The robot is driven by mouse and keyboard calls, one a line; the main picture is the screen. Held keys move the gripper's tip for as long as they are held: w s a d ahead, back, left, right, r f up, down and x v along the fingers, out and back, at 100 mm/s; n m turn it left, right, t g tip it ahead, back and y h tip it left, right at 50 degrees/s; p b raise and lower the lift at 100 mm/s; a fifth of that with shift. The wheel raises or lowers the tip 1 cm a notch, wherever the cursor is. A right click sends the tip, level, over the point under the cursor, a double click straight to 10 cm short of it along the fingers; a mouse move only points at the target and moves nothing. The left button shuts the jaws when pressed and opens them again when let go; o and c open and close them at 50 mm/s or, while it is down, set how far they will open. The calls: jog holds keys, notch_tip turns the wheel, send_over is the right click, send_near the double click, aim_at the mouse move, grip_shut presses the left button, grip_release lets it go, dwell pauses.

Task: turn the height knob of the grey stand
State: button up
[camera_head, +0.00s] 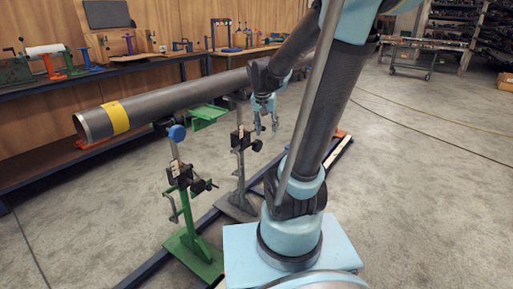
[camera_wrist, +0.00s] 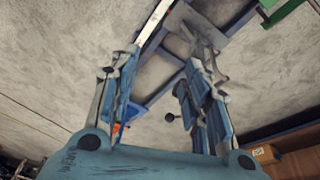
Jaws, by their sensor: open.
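The grey stand (camera_head: 239,177) stands upright under the pipe, behind the green stand in the head view. Its black height knob (camera_head: 257,145) sticks out to the right at mid-height. My gripper (camera_head: 266,129) points down, just above and right of this knob, with its fingers apart and nothing held. In the wrist view the two fingers of my gripper (camera_wrist: 162,60) are spread. A small black knob (camera_wrist: 170,117) on a stem shows between them, apart from both. The grey base (camera_wrist: 190,27) shows beyond, partly hidden by the right finger.
A long grey pipe (camera_head: 168,102) with a yellow band runs close beside my arm. The green stand (camera_head: 186,213) with a blue knob (camera_head: 177,132) is nearer. A dark floor rail (camera_head: 151,265) runs by the stand bases. A workbench (camera_head: 60,82) lines the wall.

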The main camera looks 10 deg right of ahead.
jog(key=w+a+f+m, duration=0.2)
jog(key=w, duration=0.9)
jog(key=m+h, duration=0.1)
jog(key=m, duration=0.1)
send_near(256, 141)
jog(key=shift+t, duration=0.3)
jog(key=shift+x, duration=6.5)
jog(key=shift+s+d, duration=0.1)
jog(key=shift+s, duration=0.05)
grip_shut()
